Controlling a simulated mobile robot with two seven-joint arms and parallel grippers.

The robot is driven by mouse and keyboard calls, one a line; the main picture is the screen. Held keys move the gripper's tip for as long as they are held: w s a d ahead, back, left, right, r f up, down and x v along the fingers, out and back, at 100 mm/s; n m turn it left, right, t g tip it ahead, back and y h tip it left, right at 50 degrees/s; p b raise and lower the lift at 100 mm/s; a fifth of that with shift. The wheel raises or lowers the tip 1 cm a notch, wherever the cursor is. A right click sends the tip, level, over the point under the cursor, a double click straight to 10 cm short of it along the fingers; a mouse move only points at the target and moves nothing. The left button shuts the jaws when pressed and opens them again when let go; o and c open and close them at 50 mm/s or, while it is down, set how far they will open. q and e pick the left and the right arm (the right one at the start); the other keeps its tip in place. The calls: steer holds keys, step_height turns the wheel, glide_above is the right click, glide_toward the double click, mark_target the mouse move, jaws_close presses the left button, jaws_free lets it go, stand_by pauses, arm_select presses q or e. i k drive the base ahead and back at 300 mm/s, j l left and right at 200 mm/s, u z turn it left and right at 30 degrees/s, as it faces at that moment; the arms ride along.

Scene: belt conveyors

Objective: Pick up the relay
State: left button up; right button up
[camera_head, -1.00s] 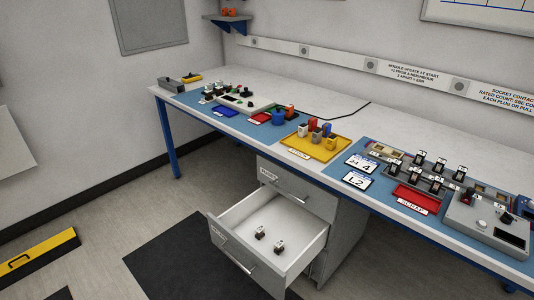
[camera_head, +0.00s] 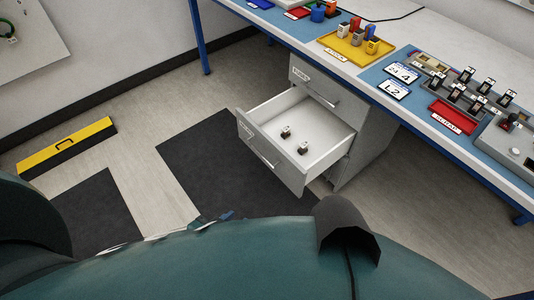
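Two small dark-and-white relays lie in the open drawer (camera_head: 322,153), one at the left (camera_head: 286,132) and one nearer the front right (camera_head: 304,148). Several black-and-white relays (camera_head: 457,91) stand in sockets at the right. My teal arm fills the bottom of the view. Only a small bit of what seems my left gripper (camera_head: 212,222) shows beyond it, below and left of the drawer; its fingers are hidden. My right gripper is not in view.
The drawer sticks out from a grey cabinet (camera_head: 365,140) under the bench.

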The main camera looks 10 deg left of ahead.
mark_target(286, 131)
steer(key=i+j, duration=0.1)
steer(key=j, duration=0.3)
steer(key=i+j, duration=0.1)
steer(key=j, duration=0.3)
steer(key=i+j, duration=0.1)
steer(key=j, duration=0.3)
steer(key=j+z, duration=0.2)
steer(key=z, duration=0.3)
steer(key=i+j+z, duration=0.1)
steer(key=j+z, duration=0.2)
steer(key=z, duration=0.2)
steer(key=i+j+z, duration=0.2)
steer(key=i, duration=0.25)
steer(key=i+j+z, duration=0.15)
steer(key=i+j, duration=0.2)
steer(key=i, duration=0.1)
